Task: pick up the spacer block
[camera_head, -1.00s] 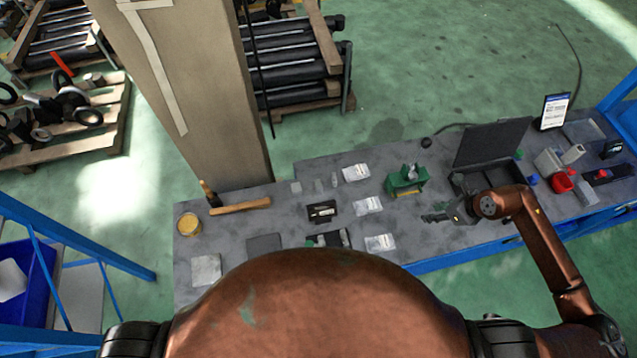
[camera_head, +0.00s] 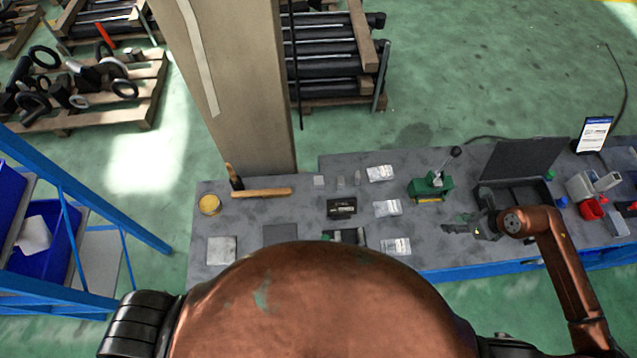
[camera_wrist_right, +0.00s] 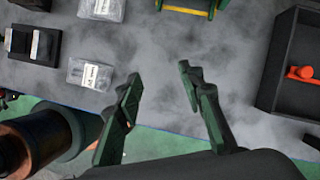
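I cannot tell for sure which piece is the spacer block. Three small grey pieces stand in a row near the back of the bench in the head view: a left one (camera_head: 318,181), a middle one (camera_head: 340,182) and a right one (camera_head: 357,178). My right gripper (camera_head: 462,226) is over the bench, right of these pieces and in front of the green fixture. In the right wrist view my right gripper (camera_wrist_right: 160,80) is open, its fingers apart with only bare bench between them. My left gripper is not in view.
A green fixture (camera_head: 431,189), an open black case (camera_head: 518,192), plastic bags (camera_head: 388,208) and a black box (camera_head: 341,207) are on the bench. A hammer (camera_head: 262,192) and yellow tin (camera_head: 209,204) are at left. My copper body hides part of the front edge.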

